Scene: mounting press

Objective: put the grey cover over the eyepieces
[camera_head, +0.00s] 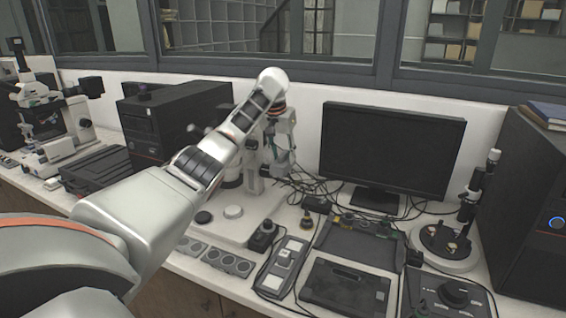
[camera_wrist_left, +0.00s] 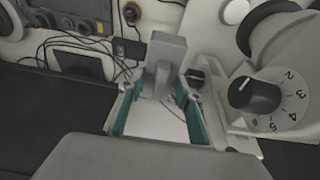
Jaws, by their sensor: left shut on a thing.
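My left arm reaches from the left to the stereo microscope (camera_head: 249,181), and my left gripper (camera_head: 281,158) is beside its head at the back middle. In the wrist view the gripper (camera_wrist_left: 157,112) has teal pads on both sides of a grey piece (camera_wrist_left: 167,50), which seems to be the grey cover, and is shut on it. The microscope's pale head with a numbered dial (camera_wrist_left: 255,95) is close on the right. The eyepieces cannot be made out clearly; my arm hides part of the microscope in the head view. My right gripper is not in view.
A monitor (camera_head: 392,148) stands right of the microscope with loose cables in front. A black computer case (camera_head: 165,120) is behind my arm. A grey tool tray (camera_head: 357,243), a dark tablet-like box (camera_head: 345,287) and a control unit (camera_head: 447,296) crowd the front of the bench.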

